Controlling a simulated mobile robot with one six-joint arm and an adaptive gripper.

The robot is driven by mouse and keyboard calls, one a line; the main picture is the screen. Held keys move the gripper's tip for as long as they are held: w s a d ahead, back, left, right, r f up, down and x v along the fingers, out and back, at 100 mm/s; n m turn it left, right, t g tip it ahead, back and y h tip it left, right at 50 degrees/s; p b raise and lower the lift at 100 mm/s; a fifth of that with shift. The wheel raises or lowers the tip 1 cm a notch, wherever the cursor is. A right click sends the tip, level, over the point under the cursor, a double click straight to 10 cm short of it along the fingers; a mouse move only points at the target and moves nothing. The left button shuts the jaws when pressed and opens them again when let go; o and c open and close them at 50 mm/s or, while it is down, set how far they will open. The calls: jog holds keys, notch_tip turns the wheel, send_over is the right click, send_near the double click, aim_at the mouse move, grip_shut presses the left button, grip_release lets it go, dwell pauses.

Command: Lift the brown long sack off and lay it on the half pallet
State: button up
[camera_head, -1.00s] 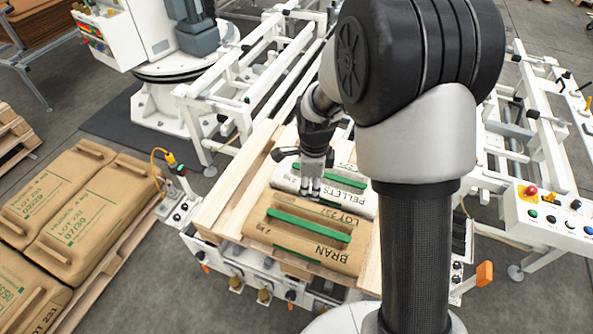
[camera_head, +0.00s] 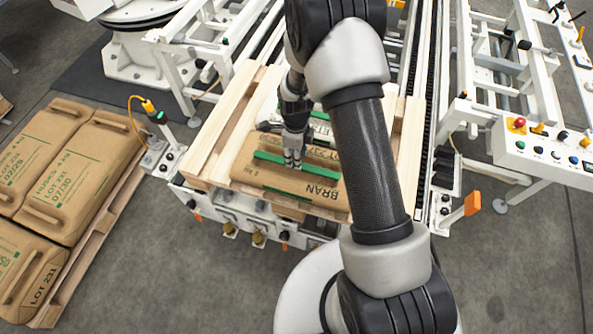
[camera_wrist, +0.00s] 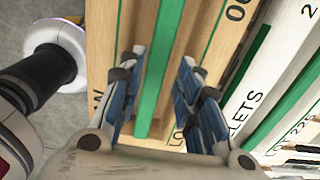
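The brown long sack (camera_head: 275,182), marked BRAN, lies on a light wooden pallet (camera_head: 222,125) on the conveyor. A raised green strip (camera_head: 318,175) runs along its top; it also shows in the wrist view (camera_wrist: 158,75). My gripper (camera_head: 293,163) points down over the middle of this strip. In the wrist view my gripper (camera_wrist: 165,75) is open, with a blue-padded finger on each side of the strip and gaps between. Contact with the sack cannot be told. I cannot tell which pallet is the half pallet.
A white PELLETS sack (camera_head: 318,127) lies close behind the brown one, partly hidden by my arm. Several brown sacks (camera_head: 85,160) lie on a pallet (camera_head: 95,245) at left. A sensor post (camera_head: 155,118) stands between. A button panel (camera_head: 545,145) is at right.

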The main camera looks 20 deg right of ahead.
jog(key=shift+s+f+b, duration=0.2)
jog(key=shift+f+b, duration=0.85)
jog(key=shift+f, duration=1.7)
jog(key=shift+c, duration=0.2)
grip_shut()
jog(key=shift+w+d+r, duration=0.1)
jog(key=shift+w+r, duration=0.05)
jog(key=shift+r, duration=0.05)
